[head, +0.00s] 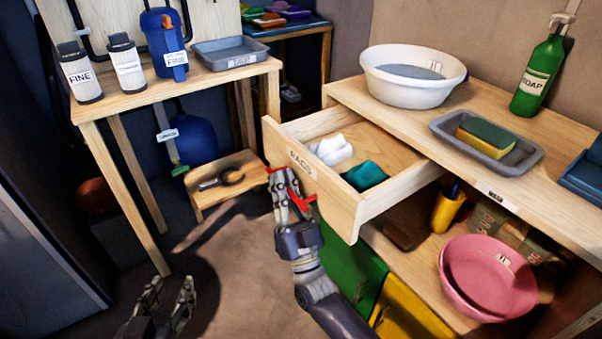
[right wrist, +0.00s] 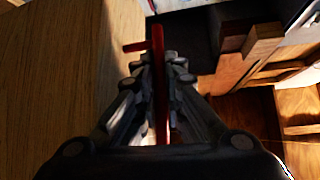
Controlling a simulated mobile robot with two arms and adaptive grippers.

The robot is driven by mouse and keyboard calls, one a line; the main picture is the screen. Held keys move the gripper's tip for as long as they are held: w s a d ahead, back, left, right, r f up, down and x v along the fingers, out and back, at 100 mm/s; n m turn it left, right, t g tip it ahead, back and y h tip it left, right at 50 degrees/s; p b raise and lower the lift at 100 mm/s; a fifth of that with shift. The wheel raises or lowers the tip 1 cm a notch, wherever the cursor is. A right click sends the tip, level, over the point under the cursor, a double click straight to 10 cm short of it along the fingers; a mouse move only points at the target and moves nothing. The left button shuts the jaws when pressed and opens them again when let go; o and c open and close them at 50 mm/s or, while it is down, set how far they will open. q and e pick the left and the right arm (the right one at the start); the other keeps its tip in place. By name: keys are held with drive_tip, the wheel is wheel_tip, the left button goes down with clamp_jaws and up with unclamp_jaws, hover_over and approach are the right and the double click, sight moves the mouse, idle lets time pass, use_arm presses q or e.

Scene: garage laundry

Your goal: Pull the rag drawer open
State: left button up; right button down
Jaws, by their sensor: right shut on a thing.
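The rag drawer (head: 322,195), a light wooden drawer labelled "RAGS", stands pulled out from under the right-hand worktop. A white rag (head: 332,149) and a teal rag (head: 365,176) lie inside it. My right gripper (head: 288,190) is at the drawer front, shut on its red handle (head: 277,182). The red handle (right wrist: 158,75) also shows between the fingers in the right wrist view, beside the wooden drawer front (right wrist: 50,80). My left gripper (head: 165,305) is low at the bottom left, over the floor, its fingers apart and empty.
The worktop (head: 400,112) carries a white basin (head: 412,77), a soap bottle (head: 541,70) and a tray with a sponge (head: 486,138). A wooden stool (head: 222,182) stands left of the drawer.

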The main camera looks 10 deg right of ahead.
use_arm(q)
drive_tip(key=shift+s+f, duration=0.1)
drive_tip(key=shift+f, duration=0.1)
use_arm(e)
drive_tip(key=s+a, duration=0.3)
drive_tip(key=a, duration=0.6)
drive_tip(key=shift+s, duration=0.15)
drive_tip(key=shift+f, duration=0.1)
drive_tip(key=c, duration=2)
unclamp_jaws()
use_arm(q)
drive_tip(key=shift+d, duration=0.1)
use_arm(e)
drive_tip(key=shift+o, duration=0.2)
use_arm(q)
drive_tip(key=shift+r, duration=0.1)
use_arm(e)
drive_tip(key=v, duration=1.2)
